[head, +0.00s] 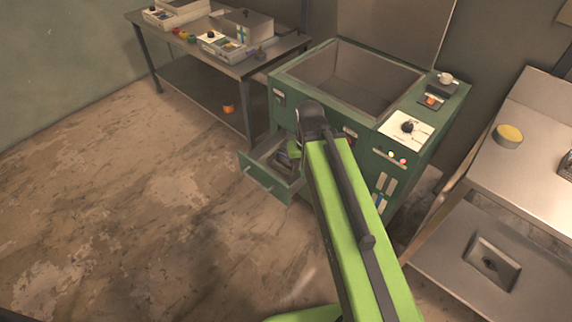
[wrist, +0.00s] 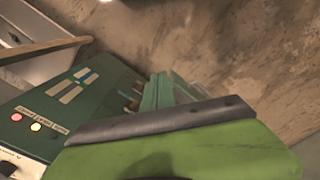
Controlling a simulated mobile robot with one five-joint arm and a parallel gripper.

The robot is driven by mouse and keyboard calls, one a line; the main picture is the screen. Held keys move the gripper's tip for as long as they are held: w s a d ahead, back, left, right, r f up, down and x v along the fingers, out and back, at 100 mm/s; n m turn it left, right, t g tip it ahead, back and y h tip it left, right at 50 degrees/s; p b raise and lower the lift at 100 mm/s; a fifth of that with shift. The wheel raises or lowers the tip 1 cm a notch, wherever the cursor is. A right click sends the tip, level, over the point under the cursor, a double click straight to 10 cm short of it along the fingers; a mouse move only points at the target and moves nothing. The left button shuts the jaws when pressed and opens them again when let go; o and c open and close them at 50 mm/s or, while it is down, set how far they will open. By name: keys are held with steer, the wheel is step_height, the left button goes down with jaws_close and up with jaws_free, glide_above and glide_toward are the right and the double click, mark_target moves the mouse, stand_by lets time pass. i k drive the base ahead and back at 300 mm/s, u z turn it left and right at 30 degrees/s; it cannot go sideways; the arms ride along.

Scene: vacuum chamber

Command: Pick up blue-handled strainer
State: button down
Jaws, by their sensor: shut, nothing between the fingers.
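I cannot make out a blue-handled strainer in either view. A green drawer (head: 268,185) stands open at the front of the green machine, with a small grey and bluish item inside that is too small to identify. My green arm reaches over the machine's front and covers part of the drawer in the head view. In the wrist view, my gripper (wrist: 155,122) fills the lower part as a green body with a dark grey bar; it is shut and empty. The drawer (wrist: 165,92) shows just beyond it.
The green machine (head: 455,105) has an open basin on top and knobs on its right. A metal table (head: 275,55) with small boxes stands back left. A steel bench (head: 540,110) with a yellow-topped round tin (head: 508,135) stands right. The floor at left is clear.

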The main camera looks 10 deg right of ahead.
mark_target(285, 160)
steer(key=z, duration=0.05)
steer(key=k, duration=0.6)
steer(key=u, duration=0.45)
steer(key=i, duration=0.5)
steer(key=u, duration=0.85)
steer(key=i, duration=1.05)
steer(key=u, duration=0.05)
